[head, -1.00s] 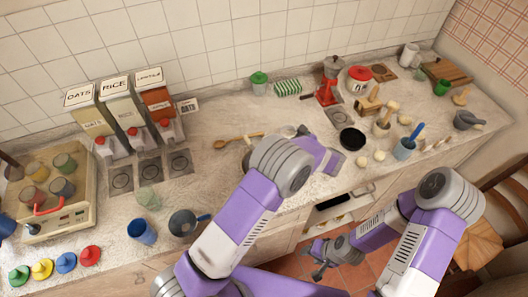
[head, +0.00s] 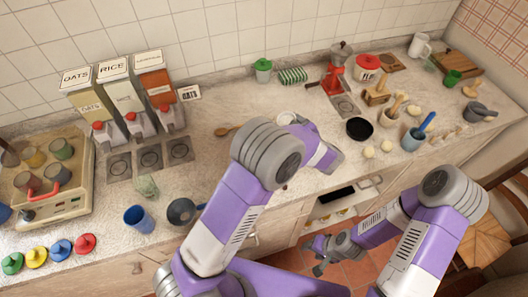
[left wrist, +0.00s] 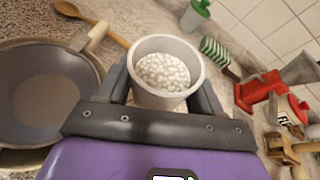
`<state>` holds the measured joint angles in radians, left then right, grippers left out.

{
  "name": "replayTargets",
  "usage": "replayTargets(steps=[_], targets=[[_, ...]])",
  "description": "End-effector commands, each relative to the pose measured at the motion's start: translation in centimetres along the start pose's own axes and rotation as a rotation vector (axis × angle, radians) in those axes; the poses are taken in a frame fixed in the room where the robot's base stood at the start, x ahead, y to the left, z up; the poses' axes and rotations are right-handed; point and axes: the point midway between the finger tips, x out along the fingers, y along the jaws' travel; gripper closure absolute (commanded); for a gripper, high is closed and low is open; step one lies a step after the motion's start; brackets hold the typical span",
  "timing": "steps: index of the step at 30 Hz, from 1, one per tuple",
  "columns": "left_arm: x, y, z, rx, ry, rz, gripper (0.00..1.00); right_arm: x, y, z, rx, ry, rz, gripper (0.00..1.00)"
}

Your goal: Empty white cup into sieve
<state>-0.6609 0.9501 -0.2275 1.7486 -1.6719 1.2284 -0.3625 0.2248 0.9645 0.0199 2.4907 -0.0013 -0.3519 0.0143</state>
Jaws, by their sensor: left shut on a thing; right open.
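The white cup (left wrist: 191,46) is held upright between the fingers of my left gripper (left wrist: 163,92) in the left wrist view. Small white balls fill part of it. A white rim, apparently this cup (head: 287,118), shows past my left arm in the head view, where the left fingers are hidden. A round dark-grey vessel with a wooden handle (left wrist: 45,95), possibly the sieve, lies left of the cup in the wrist view. I cannot make out any mesh. My left arm seems to hide it in the head view. My right gripper (head: 320,262) is open and empty, low before the counter.
A wooden spoon (head: 228,130) lies behind the left arm. A dark pot (head: 183,211) and blue cup (head: 139,218) stand left of it.

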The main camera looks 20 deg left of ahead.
Motion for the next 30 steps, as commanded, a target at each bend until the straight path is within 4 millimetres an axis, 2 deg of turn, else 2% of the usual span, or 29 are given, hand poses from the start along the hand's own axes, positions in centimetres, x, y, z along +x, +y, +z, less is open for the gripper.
replayTargets(steps=[1, 9, 30], targets=[[0.0, 0.3, -0.3, -0.030, -0.006, -0.013, 0.68, 1.2, 0.5, -0.1, 0.000, 0.000, 0.000, 0.49], [-0.6, 1.3, 0.7, -0.172, -0.031, -0.074, 0.68, 3.8, 1.4, -0.2, 0.000, 0.000, 0.000, 0.49], [-1.2, 2.3, 1.8, -0.312, -0.059, -0.135, 0.68, 6.3, 2.4, -0.3, 0.000, 0.000, 0.000, 0.49]])
